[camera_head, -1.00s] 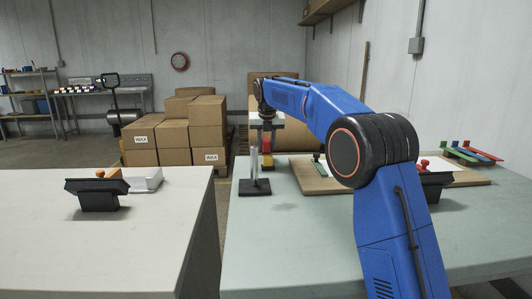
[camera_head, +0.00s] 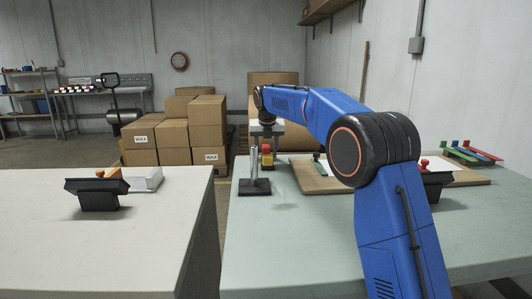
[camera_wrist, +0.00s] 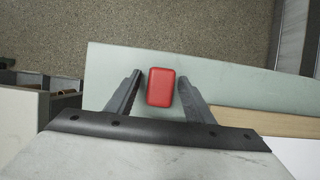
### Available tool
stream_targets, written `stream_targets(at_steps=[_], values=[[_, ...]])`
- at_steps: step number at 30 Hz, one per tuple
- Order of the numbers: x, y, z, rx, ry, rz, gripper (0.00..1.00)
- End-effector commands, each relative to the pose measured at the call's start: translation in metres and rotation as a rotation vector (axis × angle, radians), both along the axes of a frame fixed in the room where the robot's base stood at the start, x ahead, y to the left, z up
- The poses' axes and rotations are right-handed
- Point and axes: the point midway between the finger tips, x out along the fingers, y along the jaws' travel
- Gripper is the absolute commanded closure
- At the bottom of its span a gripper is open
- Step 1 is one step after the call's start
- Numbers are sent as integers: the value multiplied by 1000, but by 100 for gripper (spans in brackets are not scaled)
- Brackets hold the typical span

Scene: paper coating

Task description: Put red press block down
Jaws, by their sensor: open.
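The red press block (camera_head: 267,160) stands on the green-grey table at its far left part, beside the metal post, below my gripper. It shows red with a yellow band in the head view. In the wrist view the red top of the block (camera_wrist: 160,88) lies between the two fingers of my gripper (camera_wrist: 160,78). The fingers are apart, with a narrow gap on each side of the block. In the head view my gripper (camera_head: 266,138) is small, and its fingertips are hard to make out.
A metal post on a black base (camera_head: 254,187) stands close to the block's left. A wooden board (camera_head: 310,180) with paper lies to the right. A gap separates the green-grey table (camera_head: 290,240) from the pale left table (camera_head: 120,245). The green-grey table's front is clear.

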Motion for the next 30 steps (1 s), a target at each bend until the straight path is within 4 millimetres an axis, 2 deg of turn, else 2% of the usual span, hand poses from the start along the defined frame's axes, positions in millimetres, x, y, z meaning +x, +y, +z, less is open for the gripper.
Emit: stream_targets(at_steps=[5,21,30], values=[[-3,0,11,0,-1,0,52],[-39,-1,97,0,-1,0,52],[-46,-2,113,0,1,0,52]])
